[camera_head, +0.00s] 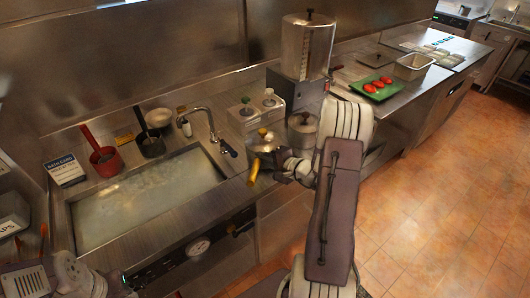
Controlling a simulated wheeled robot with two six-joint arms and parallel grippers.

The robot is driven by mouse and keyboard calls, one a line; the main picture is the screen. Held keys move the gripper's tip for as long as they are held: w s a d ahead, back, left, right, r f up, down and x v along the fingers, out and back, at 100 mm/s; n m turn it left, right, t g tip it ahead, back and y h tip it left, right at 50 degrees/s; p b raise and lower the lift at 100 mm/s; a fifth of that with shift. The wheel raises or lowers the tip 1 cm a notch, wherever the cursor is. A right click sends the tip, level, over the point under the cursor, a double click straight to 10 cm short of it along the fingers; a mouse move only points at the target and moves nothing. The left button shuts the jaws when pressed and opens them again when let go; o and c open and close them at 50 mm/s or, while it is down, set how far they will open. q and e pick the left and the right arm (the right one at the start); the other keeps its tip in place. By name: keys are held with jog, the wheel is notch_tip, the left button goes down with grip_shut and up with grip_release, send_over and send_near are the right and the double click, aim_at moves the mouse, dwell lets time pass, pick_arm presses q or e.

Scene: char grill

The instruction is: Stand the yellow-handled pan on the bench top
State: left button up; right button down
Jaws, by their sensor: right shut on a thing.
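The yellow-handled pan (263,143) is a small silver pot with a knob on its lid. Its yellow handle (254,171) points down toward the front. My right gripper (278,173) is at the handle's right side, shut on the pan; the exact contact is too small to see. The pan is by the front edge of the steel bench top (232,162), right of the sink. I cannot tell whether its base touches the bench. Part of my left arm shows at the bottom left, but its jaws are not clear.
A water-filled sink (150,195) holds the left side. A red pan (105,160) and a black pan (150,145) stand behind it. A box with two knobbed lids (257,112), a lidded pot (302,132) and a tall steel dispenser (305,48) crowd the pan. A green tray (375,88) lies farther right.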

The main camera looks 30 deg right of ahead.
jog(key=shift+w+d+f, duration=0.15)
jog(key=shift+f, duration=0.5)
jog(key=shift+f, duration=0.1)
jog(key=c, duration=1.5)
grip_release()
jog(key=shift+f, duration=0.1)
